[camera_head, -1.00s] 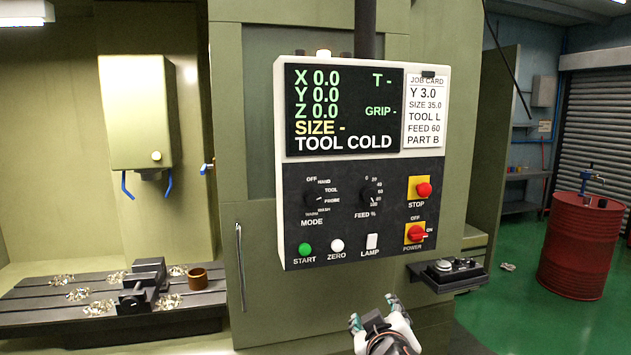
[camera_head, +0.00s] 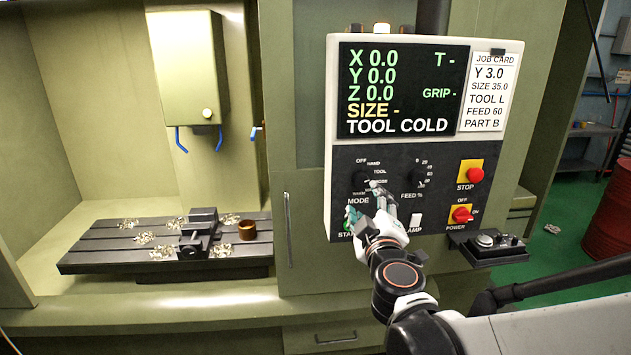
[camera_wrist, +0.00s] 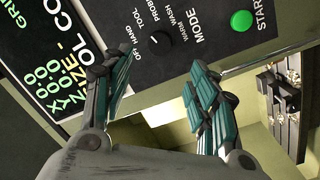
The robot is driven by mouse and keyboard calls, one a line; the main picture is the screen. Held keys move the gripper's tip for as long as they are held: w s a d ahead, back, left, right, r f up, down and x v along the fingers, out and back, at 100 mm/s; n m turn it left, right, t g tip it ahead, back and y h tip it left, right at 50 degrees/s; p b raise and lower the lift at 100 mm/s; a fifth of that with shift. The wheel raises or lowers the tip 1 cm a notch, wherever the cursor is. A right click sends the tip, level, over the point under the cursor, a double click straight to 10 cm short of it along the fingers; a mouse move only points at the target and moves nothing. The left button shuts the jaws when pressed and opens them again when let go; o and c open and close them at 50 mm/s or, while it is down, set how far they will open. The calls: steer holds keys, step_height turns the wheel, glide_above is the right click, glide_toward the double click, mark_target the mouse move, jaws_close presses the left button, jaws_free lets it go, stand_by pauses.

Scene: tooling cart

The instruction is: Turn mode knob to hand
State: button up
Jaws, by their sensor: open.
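The mode knob (camera_head: 361,182) is a round black dial on the dark lower part of the control panel, above the word MODE. It shows clearly in the wrist view (camera_wrist: 159,39), ringed by the labels OFF, HAND, TOOL, PROBE, WASH and WARM. I cannot tell for certain which label its small pale mark meets. My gripper (camera_head: 364,204) is open and empty, in front of the panel just below the knob. In the wrist view its two teal-padded fingers (camera_wrist: 157,72) stand wide apart, with the knob beyond the gap. I see no contact with the knob.
The feed knob (camera_head: 416,178) is to the right of the mode knob. The green START button (camera_head: 347,224) is partly hidden by my gripper. The red STOP button (camera_head: 475,175) and power switch (camera_head: 461,214) are farther right. The display (camera_head: 400,90) reads TOOL COLD.

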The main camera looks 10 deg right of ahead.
mark_target(361, 182)
steer(key=w, duration=0.6)
steer(key=w+d, duration=0.1)
steer(key=w, duration=0.3)
steer(key=shift+c, duration=0.5)
steer(key=c, duration=1)
